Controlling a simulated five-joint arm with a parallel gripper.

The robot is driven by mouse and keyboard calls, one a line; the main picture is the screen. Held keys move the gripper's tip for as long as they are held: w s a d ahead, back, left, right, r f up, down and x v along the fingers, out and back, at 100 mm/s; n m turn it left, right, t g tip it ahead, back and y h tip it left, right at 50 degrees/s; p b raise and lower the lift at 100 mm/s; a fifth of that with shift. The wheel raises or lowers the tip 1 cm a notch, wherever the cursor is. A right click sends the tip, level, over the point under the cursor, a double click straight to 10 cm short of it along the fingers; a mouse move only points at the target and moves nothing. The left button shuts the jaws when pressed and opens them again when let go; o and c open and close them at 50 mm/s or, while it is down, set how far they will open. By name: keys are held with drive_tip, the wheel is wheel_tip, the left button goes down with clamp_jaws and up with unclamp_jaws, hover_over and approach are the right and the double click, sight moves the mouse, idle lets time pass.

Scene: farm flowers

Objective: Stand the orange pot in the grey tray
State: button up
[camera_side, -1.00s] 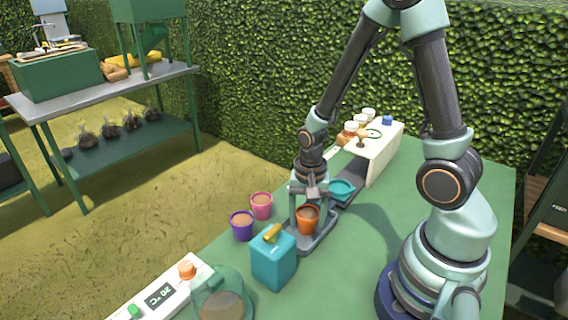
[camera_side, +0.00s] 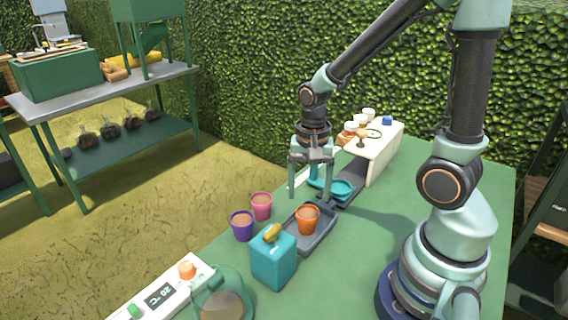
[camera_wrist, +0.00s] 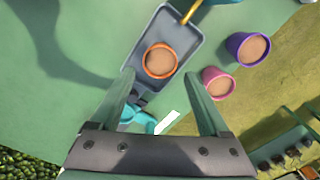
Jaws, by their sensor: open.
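The orange pot (camera_side: 307,219) stands upright in the grey tray (camera_side: 322,239), filled with brown soil. In the wrist view the orange pot (camera_wrist: 160,61) sits inside the tray (camera_wrist: 152,32), clear of its walls. My gripper (camera_side: 311,190) is open and empty, above and behind the pot in the side view, apart from it. In the wrist view my gripper (camera_wrist: 166,95) has its two fingers spread wide, with the pot beyond their tips. Nothing is held between them.
A purple pot (camera_side: 242,225) and a pink pot (camera_side: 261,205) stand left of the tray. A teal box-shaped can (camera_side: 273,260) stands close to the tray's front. A teal dish (camera_side: 342,188) and a white shelf (camera_side: 378,155) are behind.

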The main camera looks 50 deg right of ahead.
drive_tip(key=a+r+n+t, duration=0.4)
drive_tip(key=r+n, duration=0.8)
drive_tip(key=r, duration=0.3)
drive_tip(key=shift+s+t, duration=0.25)
drive_tip(key=shift+t, duration=0.55)
